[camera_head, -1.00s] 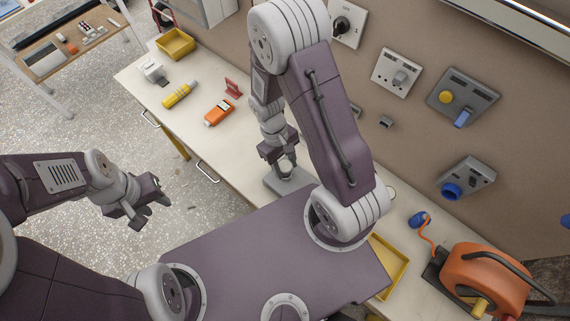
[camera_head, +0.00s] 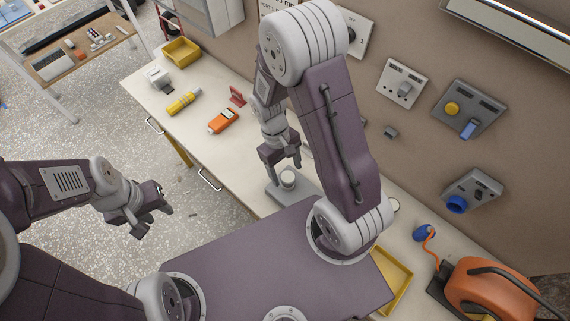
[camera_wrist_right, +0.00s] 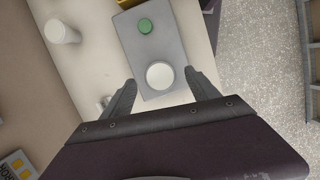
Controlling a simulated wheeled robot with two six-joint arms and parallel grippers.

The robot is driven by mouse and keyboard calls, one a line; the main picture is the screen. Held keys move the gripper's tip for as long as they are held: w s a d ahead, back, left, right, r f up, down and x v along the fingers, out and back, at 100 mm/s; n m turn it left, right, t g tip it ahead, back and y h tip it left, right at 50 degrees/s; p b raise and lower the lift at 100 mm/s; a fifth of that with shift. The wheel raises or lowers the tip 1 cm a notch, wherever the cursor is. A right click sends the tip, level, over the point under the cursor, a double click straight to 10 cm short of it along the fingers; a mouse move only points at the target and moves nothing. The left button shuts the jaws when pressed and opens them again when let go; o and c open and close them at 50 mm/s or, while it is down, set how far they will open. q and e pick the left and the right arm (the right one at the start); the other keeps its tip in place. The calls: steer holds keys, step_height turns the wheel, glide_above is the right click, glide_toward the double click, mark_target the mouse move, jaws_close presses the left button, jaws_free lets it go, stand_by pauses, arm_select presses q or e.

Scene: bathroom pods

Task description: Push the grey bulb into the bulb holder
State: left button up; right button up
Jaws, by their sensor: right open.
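The bulb holder, a grey block (camera_head: 273,191), stands on the bench below my right gripper. A pale grey round piece, apparently the bulb (camera_head: 287,179), stands upright on it. In the right wrist view the bulb's round top (camera_wrist_right: 160,75) sits near one end of the holder (camera_wrist_right: 178,40), and a green disc (camera_wrist_right: 145,26) near the other end. How deep the bulb sits cannot be told. My right gripper (camera_head: 283,167) is open and empty above the bulb, one finger to each side in the wrist view (camera_wrist_right: 160,79). My left gripper (camera_head: 153,220) is open and empty over the floor.
An orange meter (camera_head: 223,121), a yellow cylinder (camera_head: 183,102) and a yellow tray (camera_head: 181,51) lie along the bench to the left. Another yellow tray (camera_head: 390,281) and an orange cable reel (camera_head: 495,290) are at right. Sockets line the wall behind my right arm.

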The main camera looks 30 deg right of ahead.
steer(key=v, duration=0.6)
steer(key=shift+s, duration=0.15)
steer(key=shift+f, duration=0.1)
